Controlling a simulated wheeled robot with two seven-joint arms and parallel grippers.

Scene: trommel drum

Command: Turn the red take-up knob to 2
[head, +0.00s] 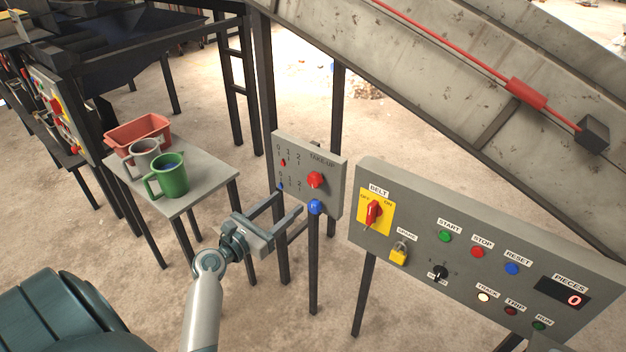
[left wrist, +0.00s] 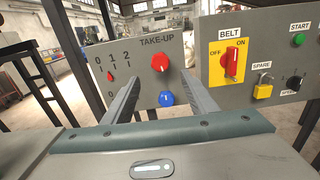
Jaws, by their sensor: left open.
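The grey TAKE-UP panel (head: 329,176) stands on a post in the middle of the head view. Its red knob (head: 316,179) sits above a blue knob (head: 315,207). Left of them is a 0-1-2 scale with a small red marker (left wrist: 110,77), roughly below the 1; its exact reading is unclear. My left gripper (head: 290,202) is open and empty in front of the panel. In the left wrist view the red knob (left wrist: 160,62) shows beyond and above the gap between the fingers, with the blue knob (left wrist: 166,98) between them. My right gripper is not in view.
The BELT control panel (head: 500,250) stands close on the right, with a red switch (head: 374,214) and a yellow padlock (head: 399,252). A small table (head: 205,196) at left holds a red bin (head: 138,132), a grey mug and a green mug (head: 170,178). A conveyor slopes behind.

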